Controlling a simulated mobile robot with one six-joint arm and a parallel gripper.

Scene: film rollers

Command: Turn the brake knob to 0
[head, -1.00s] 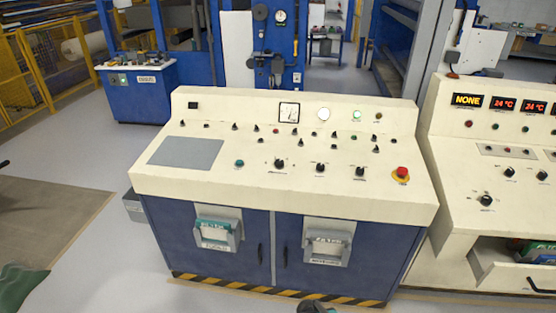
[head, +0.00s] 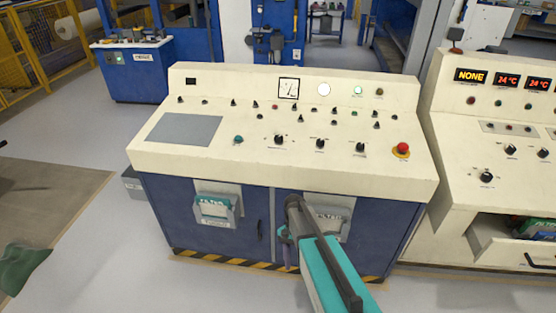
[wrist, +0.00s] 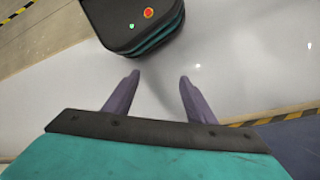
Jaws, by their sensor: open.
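A cream control console (head: 190,175) on a blue cabinet stands ahead in the head view. Its sloped top carries a row of larger black knobs: one at the left (head: 279,140), one in the middle (head: 320,144) and one at the right (head: 361,147). Their labels are too small to read, so I cannot tell which is the brake knob. My gripper (head: 286,235) is in front of the cabinet, below the panel and apart from the knobs. In the wrist view its two purple fingers (wrist: 154,98) are spread and empty, over the floor.
A red emergency button (head: 402,148) sits at the panel's right. Holders (head: 215,207) jut from the cabinet doors. A second console (head: 455,150) with red displays stands close at the right. Grey floor (head: 110,245) is free at the left.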

